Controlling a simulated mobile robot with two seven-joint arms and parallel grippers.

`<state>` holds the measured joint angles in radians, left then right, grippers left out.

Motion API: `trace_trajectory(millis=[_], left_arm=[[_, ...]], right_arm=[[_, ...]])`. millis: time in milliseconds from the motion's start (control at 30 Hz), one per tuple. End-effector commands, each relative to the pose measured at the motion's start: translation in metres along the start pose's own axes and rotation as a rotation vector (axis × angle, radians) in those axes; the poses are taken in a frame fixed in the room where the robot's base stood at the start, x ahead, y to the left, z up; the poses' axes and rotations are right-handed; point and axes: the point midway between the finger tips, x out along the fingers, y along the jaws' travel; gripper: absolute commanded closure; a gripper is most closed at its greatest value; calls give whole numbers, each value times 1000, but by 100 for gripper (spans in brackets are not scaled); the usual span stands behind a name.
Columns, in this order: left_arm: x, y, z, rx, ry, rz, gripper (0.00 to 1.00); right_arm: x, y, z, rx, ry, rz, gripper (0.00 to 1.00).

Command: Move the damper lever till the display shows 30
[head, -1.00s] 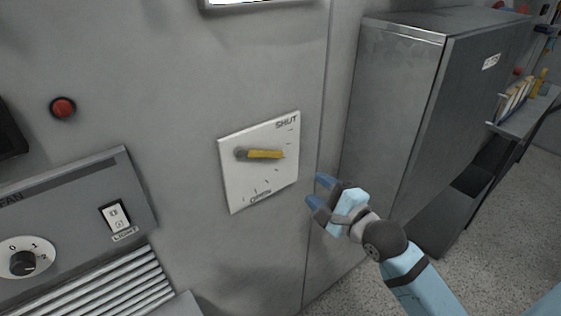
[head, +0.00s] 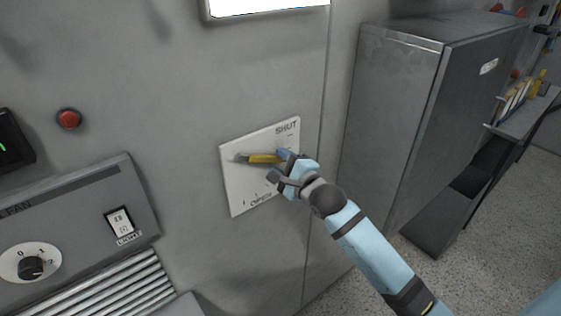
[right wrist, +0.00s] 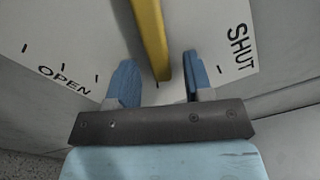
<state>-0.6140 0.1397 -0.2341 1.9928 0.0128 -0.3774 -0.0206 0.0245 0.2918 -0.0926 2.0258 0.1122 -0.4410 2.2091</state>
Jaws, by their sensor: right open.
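The yellow damper lever (head: 260,159) sits on a white plate (head: 236,190) marked SHUT at the top and OPEN at the bottom. It points right, about level in the head view, between the two marks. My right gripper (head: 279,164) is at its free end. In the right wrist view the gripper (right wrist: 160,78) is open, with the lever (right wrist: 150,35) between its blue fingers and a gap on each side. A dark box (head: 13,138) with a bit of green is cut off at the left edge; no number can be read. My left gripper is out of view.
A red button (head: 69,119) and a fan panel (head: 75,207) with a knob (head: 31,267) and a light switch (head: 120,221) are on the wall to the left. A grey cabinet (head: 390,110) stands to the right. A bright panel (head: 265,8) is above.

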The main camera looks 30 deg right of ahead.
Motion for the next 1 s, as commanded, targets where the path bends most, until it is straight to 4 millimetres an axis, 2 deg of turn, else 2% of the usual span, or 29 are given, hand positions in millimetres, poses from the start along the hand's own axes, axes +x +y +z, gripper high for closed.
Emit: trace_trajectory(millis=[233, 267, 400, 467, 733, 1000], left_arm=[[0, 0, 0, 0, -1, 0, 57], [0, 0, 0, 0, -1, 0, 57], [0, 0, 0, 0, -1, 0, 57], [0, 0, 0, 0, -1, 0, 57], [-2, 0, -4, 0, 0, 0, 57], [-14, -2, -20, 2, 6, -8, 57]], right_arm=[[1, 0, 0, -1, 0, 0, 53], [1, 0, 0, -1, 0, 0, 55], [1, 0, 0, -1, 0, 0, 88], [1, 0, 0, -1, 0, 0, 100], [1, 4, 1, 38, 0, 1, 100], [1, 24, 5, 246, 2, 1, 100]])
